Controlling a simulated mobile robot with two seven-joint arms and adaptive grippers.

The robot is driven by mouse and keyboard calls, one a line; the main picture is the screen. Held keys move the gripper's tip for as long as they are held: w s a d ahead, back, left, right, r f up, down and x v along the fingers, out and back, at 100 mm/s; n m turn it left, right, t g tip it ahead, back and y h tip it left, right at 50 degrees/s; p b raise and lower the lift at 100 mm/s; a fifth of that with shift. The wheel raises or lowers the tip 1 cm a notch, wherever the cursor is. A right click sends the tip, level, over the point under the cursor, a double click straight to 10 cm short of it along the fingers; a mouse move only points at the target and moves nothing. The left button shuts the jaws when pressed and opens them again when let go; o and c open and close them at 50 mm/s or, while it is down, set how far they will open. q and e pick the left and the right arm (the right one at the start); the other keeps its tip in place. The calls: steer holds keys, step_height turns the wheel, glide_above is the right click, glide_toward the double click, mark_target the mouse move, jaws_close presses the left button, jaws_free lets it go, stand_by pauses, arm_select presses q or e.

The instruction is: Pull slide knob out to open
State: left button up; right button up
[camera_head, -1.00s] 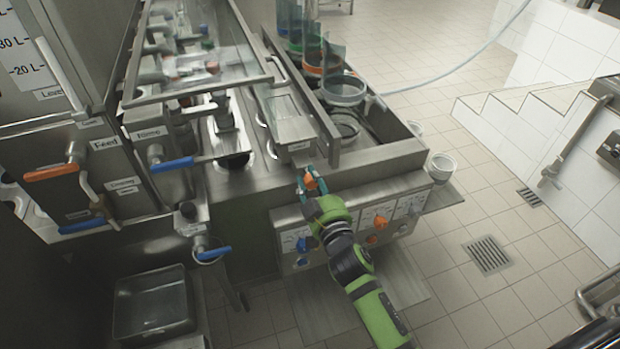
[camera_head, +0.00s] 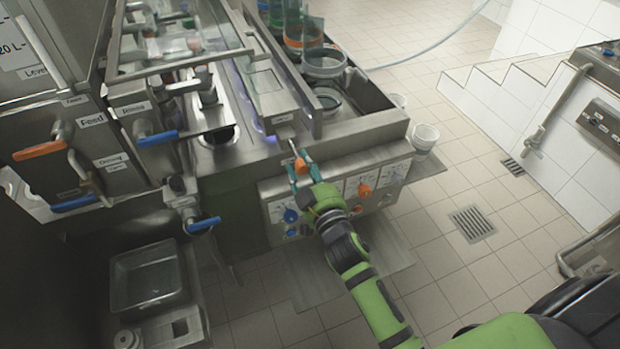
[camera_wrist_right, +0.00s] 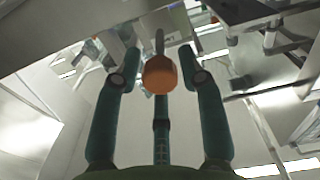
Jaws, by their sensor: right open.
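The orange slide knob (camera_head: 300,165) sits on a thin metal rod at the front end of the long metal slide (camera_head: 275,93) on the machine. My right gripper (camera_head: 302,171) is open, with one teal finger on each side of the knob. In the right wrist view the knob (camera_wrist_right: 160,75) shows between the two spread fingers (camera_wrist_right: 160,58), with a visible gap on both sides. The rod runs away behind it. My left gripper is not in view.
The front panel below holds a blue dial (camera_head: 290,215) and an orange dial (camera_head: 364,190). Blue-handled valves (camera_head: 158,138) are at the left. Clear cups (camera_head: 324,62) stand in the bay behind the slide. The tiled floor (camera_head: 480,180) at the right is mostly open.

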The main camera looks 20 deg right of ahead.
steer(key=s, duration=1.1)
steer(key=shift+s+d, duration=0.2)
steer(key=shift+s, duration=0.2)
steer(key=s+a+f+g, duration=0.1)
steer(key=s+f+g, duration=0.2)
steer(key=f, duration=0.8)
steer(key=s+f+g, duration=0.3)
steer(key=f, duration=0.7)
steer(key=s+a+f+g, duration=0.1)
steer(key=s+f+g, duration=0.15)
steer(key=f, duration=0.85)
steer(key=s+d+f+g, duration=0.3)
steer(key=s+f, duration=0.5)
steer(key=s, duration=0.4)
steer(key=s+d+f+g, duration=0.4)
steer(key=s+f, duration=0.5)
steer(key=s, duration=0.4)
steer(key=shift+s+d+m+g+h, duration=0.15)
steer(key=shift+d+m+g+h, duration=0.15)
steer(key=shift+g, duration=0.45)
